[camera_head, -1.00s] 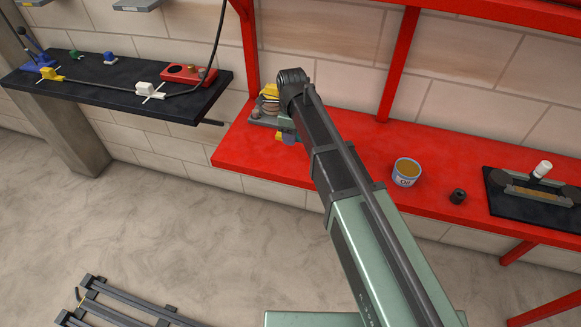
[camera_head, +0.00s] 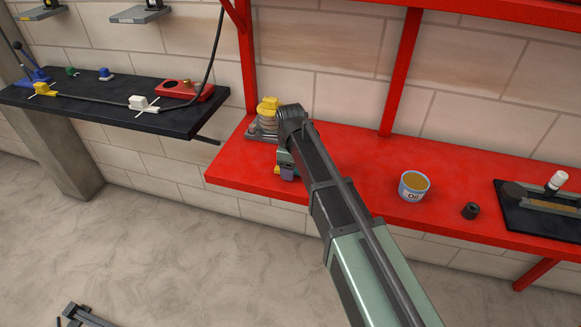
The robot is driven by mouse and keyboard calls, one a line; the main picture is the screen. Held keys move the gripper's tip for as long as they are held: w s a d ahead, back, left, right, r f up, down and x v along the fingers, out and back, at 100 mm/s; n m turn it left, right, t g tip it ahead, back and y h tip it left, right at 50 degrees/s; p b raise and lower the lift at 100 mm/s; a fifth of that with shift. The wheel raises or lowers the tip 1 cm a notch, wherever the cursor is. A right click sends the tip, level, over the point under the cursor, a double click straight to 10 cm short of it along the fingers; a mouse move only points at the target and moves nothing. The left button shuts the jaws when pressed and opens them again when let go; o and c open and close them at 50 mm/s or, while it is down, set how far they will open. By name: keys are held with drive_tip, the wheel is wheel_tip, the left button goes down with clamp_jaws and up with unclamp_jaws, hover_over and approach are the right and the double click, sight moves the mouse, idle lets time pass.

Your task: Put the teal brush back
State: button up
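My arm reaches from the lower right to the left end of the red bench (camera_head: 340,165). My gripper (camera_head: 286,169) is small at the arm's far end, over the bench's front edge, and mostly hidden by the wrist. Small yellow and purple parts show there, but I cannot tell what they belong to. Whether the fingers are open or hold something does not show. I cannot make out the teal brush anywhere.
A yellow-topped device (camera_head: 268,118) stands close behind the wrist. An oil can (camera_head: 414,186), a small dark cylinder (camera_head: 470,210) and a black mat (camera_head: 512,217) with a tool lie to the right. A dark shelf (camera_head: 110,112) with cable fixtures is at left.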

drive_tip(key=shift+o, duration=0.9)
wheel_tip(320, 180, up, 11)
drive_tip(key=p, duration=1)
drive_tip(key=shift+d+p, duration=0.15)
drive_tip(key=shift+p, duration=0.25)
drive_tip(key=shift+f, duration=0.1)
drive_tip(key=s+d+n, duration=1.8)
drive_tip(key=s+n, duration=0.1)
drive_tip(key=n, duration=0.2)
drive_tip(key=shift+d, duration=0.25)
